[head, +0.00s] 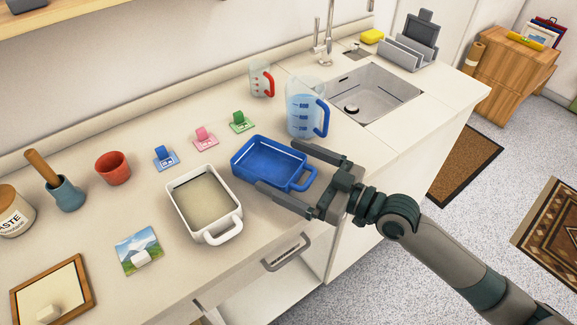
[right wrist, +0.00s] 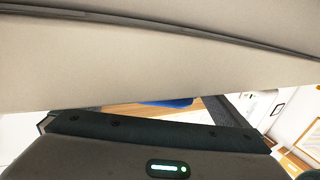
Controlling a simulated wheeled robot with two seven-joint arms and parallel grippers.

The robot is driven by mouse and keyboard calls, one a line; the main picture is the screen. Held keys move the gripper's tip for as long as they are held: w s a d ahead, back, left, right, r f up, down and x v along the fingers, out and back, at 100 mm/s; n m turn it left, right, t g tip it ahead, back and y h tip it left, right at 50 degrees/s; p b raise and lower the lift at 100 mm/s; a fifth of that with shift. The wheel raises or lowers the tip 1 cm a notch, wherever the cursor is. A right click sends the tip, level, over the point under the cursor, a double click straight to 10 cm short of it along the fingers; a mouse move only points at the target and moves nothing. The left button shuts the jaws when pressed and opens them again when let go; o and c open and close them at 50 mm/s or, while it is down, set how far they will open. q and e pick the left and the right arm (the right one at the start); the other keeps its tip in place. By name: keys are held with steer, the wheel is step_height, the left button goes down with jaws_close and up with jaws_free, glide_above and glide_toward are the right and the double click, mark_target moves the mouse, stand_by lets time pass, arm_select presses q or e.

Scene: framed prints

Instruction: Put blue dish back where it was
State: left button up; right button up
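The blue dish (head: 268,160) sits on the counter in the head view, right of a white dish (head: 201,203) holding pale contents. Its handle points toward my right gripper. My right gripper (head: 278,166) is open, its fingers spread widely with the blue dish's handle end between them. I cannot tell whether either finger touches the dish. In the right wrist view a pale surface covers most of the picture, and only a small blue patch (right wrist: 178,102) shows. My left gripper is not in view.
Blue, pink and green tags (head: 205,138) stand behind the dishes. A blue-handled jug (head: 303,112) stands close behind the blue dish, near the sink (head: 372,93). A red cup (head: 113,168) and a landscape print (head: 139,250) are to the left. The counter's front edge is near.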

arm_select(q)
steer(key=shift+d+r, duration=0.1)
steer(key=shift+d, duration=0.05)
arm_select(e)
steer(key=shift+r, duration=0.1)
steer(key=shift+r, duration=0.15)
steer(key=shift+s+d, duration=0.15)
steer(key=shift+d, duration=0.05)
steer(key=v, duration=0.2)
steer(key=b+v, duration=0.1)
steer(key=v, duration=0.2)
steer(key=shift+s+d+f, duration=0.1)
steer(key=shift+d+f, duration=0.1)
steer(key=shift+d, duration=0.1)
steer(key=b+v, duration=0.1)
steer(key=v, duration=0.3)
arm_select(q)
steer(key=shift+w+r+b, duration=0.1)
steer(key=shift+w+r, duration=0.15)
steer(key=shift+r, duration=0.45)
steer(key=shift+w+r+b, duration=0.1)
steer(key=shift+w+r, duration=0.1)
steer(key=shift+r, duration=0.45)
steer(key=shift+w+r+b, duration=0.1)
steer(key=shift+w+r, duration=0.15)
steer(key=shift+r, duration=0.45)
arm_select(e)
steer(key=shift+v, duration=0.95)
